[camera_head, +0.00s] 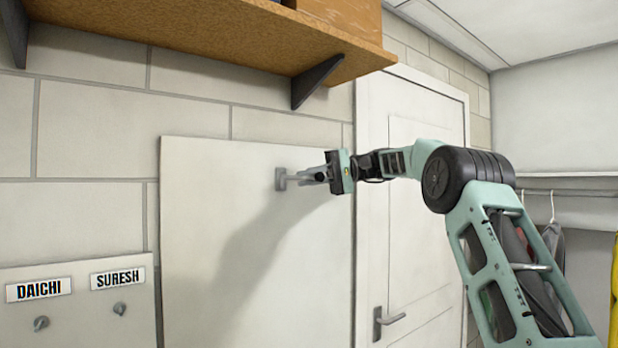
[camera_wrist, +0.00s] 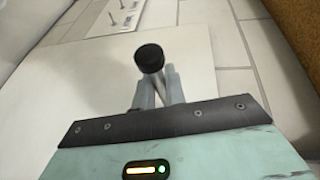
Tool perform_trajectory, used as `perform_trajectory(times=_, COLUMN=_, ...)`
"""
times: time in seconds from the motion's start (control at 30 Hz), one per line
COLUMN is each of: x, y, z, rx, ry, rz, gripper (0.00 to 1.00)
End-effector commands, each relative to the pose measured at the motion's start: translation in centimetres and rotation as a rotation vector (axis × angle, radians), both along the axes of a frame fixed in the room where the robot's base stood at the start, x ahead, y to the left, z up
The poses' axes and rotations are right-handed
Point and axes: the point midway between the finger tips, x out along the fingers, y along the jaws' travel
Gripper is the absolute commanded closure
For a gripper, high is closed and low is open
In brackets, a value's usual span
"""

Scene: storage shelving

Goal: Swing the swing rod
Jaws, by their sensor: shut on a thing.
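The swing rod has a grey square mount (camera_head: 281,180) fixed to a white wall panel. Its dark round end (camera_wrist: 150,57) shows in the wrist view, right at the tips of my gripper's two grey fingers. My gripper (camera_head: 312,175) reaches in from the right in the head view, and its fingers are shut on the rod. In the wrist view my gripper (camera_wrist: 158,85) has its fingers close together below the dark end. The fingers and the dark end hide most of the rod between the mount and my gripper.
A wooden shelf (camera_head: 230,38) on black brackets (camera_head: 316,82) hangs above the panel (camera_head: 200,240). A white door (camera_head: 415,250) with a lever handle is to the right. At lower left, a board (camera_head: 90,300) carries hooks and the name plates DAICHI and SURESH.

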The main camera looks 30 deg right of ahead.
Motion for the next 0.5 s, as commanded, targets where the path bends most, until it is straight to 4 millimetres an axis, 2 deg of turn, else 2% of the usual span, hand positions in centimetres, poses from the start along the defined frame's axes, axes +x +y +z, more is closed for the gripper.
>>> perform_trajectory(times=0.1, x=0.02, y=-0.13, z=-0.07, rx=-0.001, ry=0.001, rz=-0.003, gripper=1.00)
perform_trajectory(times=0.13, x=0.01, y=-0.14, z=-0.06, rx=-0.001, ry=0.001, rz=-0.003, gripper=0.79)
perform_trajectory(times=0.2, x=0.02, y=-0.12, z=-0.06, rx=-0.001, ry=0.001, rz=-0.003, gripper=0.66)
perform_trajectory(times=0.5, x=-0.02, y=-0.23, z=-0.01, rx=0.000, ry=0.000, rz=-0.003, gripper=0.66)
